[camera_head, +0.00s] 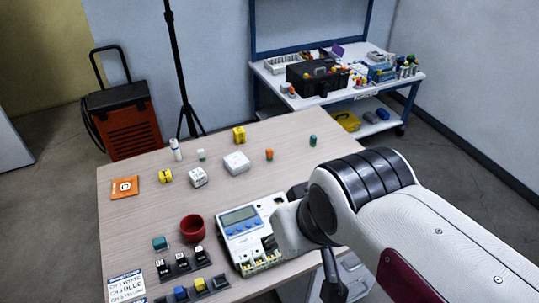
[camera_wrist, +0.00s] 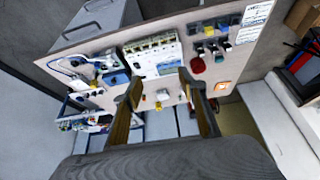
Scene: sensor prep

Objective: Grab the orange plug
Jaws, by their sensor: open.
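The orange plug (camera_head: 269,154) is a small upright piece on the tabletop, right of a white box, in the head view. It stands apart from its neighbours. I cannot pick it out for sure in the wrist view. My gripper (camera_wrist: 160,84) is open in the wrist view, its two fingers spread wide with nothing held between them. The table and its items lie beyond the fingertips. In the head view my arm reaches in from the right over the table's near right side, and the fingers cannot be made out.
Several small blocks stand about. A shelf bench (camera_head: 275,77) is behind. Bare tabletop surrounds the orange plug.

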